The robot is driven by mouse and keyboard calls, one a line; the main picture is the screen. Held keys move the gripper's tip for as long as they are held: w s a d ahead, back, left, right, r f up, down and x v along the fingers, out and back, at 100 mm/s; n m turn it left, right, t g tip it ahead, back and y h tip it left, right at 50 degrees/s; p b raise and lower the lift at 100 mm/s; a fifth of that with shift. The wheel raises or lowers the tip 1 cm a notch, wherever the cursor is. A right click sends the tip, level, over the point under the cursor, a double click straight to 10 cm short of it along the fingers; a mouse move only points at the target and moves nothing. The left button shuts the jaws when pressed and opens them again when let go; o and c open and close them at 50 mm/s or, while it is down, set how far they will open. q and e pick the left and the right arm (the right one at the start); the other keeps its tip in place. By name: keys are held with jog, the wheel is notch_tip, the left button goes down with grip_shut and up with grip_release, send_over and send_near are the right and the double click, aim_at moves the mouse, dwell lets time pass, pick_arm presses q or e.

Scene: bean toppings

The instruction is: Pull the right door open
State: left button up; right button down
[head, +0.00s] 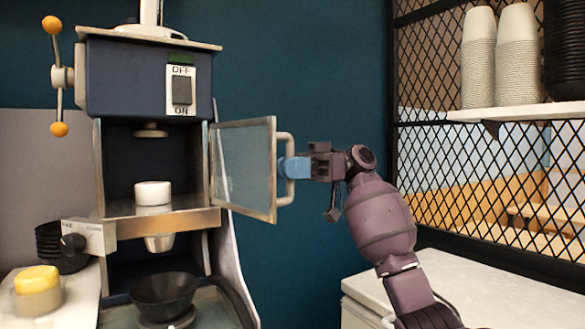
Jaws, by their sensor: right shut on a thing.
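The right door (244,168) is a framed, see-through panel hinged on the right side of the dark blue machine (130,80). It stands swung open, out to the right of the opening. A pale curved handle (289,171) is on its outer edge. My right gripper (296,168) reaches in from the right and is shut on this handle, with blue fingertips around it. My left gripper is not in view. A white cup (152,193) sits on the metal shelf inside the machine.
A black bowl (165,294) stands below the shelf, and a yellow-topped container (37,290) is at lower left. A black mesh screen (480,150) and stacked cups (517,52) are on the right. A white counter (500,290) lies beneath my right arm.

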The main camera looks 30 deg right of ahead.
jog(key=c, duration=1.1)
grip_release()
jog(key=shift+w+a, duration=0.1)
jog(key=shift+w, duration=0.05)
jog(key=d, duration=1.1)
jog(key=shift+s, duration=0.35)
